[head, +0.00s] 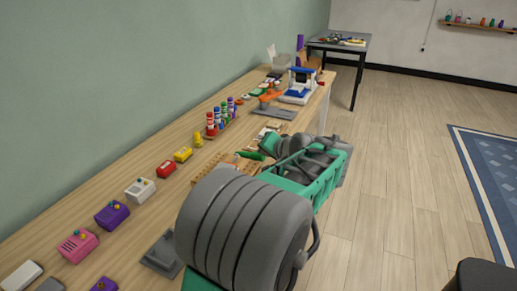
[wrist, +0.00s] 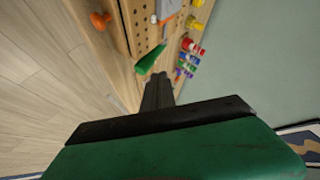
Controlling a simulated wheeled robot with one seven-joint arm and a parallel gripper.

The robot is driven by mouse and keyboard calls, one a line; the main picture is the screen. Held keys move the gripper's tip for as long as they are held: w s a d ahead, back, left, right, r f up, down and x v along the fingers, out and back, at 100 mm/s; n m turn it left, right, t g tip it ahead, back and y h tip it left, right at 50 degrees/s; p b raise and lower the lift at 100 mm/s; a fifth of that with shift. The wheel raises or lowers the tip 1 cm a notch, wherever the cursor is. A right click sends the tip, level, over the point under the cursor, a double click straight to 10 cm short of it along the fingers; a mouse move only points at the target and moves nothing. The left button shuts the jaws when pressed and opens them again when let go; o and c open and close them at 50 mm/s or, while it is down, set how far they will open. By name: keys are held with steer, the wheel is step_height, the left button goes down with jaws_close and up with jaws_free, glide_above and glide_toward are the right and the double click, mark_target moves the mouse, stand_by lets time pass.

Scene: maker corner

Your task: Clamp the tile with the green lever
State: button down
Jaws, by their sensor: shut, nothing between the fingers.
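The green lever (wrist: 150,60) lies just ahead of my gripper (wrist: 158,80) in the wrist view, slightly left of the fingertips. It also shows in the head view (head: 251,155), just beyond my arm. My fingers are together and hold nothing; I cannot tell whether they touch the lever. A grey-blue flat piece (wrist: 169,9), perhaps the tile, lies on the perforated wooden board (wrist: 143,37) at the top of the wrist view. In the head view my arm hides much of this board (head: 207,171) and my fingertips cannot be made out.
An orange knob (wrist: 100,20) stands beside the board. Yellow knobs (wrist: 194,22) and a row of coloured bottles (head: 211,123) are nearby. Small boxes, among them a purple one (head: 112,214), line the bench along the wall. The floor (head: 400,190) right of the bench is clear.

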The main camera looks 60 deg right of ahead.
steer(key=v, duration=0.3)
steer(key=shift+s+a+f, duration=0.15)
steer(key=shift+s, duration=0.1)
steer(key=w+a+r+n+g+y+p, duration=0.1)
steer(key=w+a+n+y+p, duration=0.3)
steer(key=w+a, duration=0.75)
steer(key=w+a+r+n+g+y+p, duration=0.15)
steer(key=w+a+n+p, duration=0.5)
steer(key=a, duration=0.85)
steer(key=s+a+n+g+p, duration=0.1)
steer(key=s+a+n+p, duration=0.1)
steer(key=a, duration=0.9)
steer(key=s+a+r+n+g+y+p, duration=0.1)
steer(key=s+a+n, duration=0.3)
steer(key=a, duration=0.7)
steer(key=shift+a+n+g+p, duration=0.3)
steer(key=shift+n+g+p, duration=0.35)
steer(key=shift+g+p, duration=0.15)
steer(key=shift+r+y, duration=0.1)
steer(key=shift+y, duration=0.15)
